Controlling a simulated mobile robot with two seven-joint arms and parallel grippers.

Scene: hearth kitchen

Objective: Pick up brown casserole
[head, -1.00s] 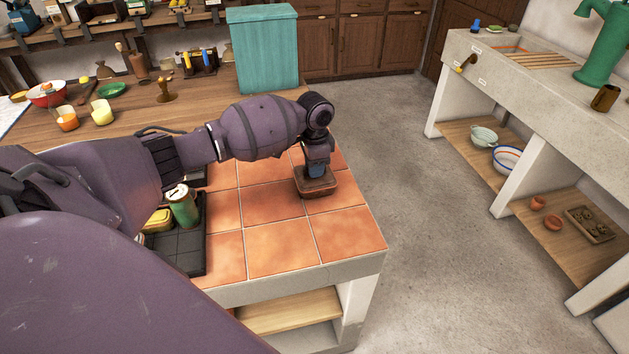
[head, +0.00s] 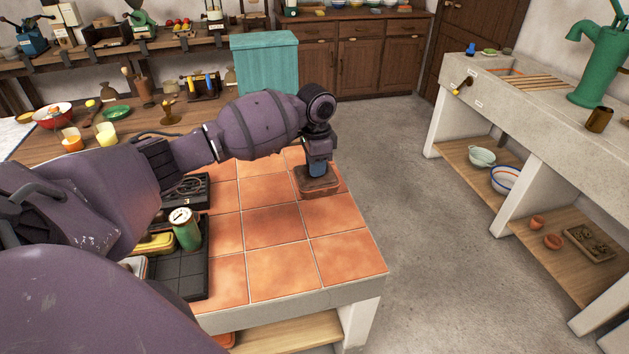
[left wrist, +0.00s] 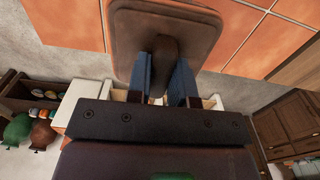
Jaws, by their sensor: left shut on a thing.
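The brown casserole (head: 318,182) is a small rectangular dish with a lid, at the far right part of the orange tiled counter (head: 275,225). My left gripper (head: 318,170) reaches down onto it from above. In the left wrist view, the blue fingers of the left gripper (left wrist: 174,82) are shut on the dark knob (left wrist: 166,58) in the middle of the casserole's lid (left wrist: 128,40). I cannot tell whether the casserole is touching the tiles or just above them. My right gripper is not in view.
A teal cabinet (head: 265,62) stands behind. The tiles in front of the casserole are clear. A stone sink counter (head: 530,110) is across the floor at right.

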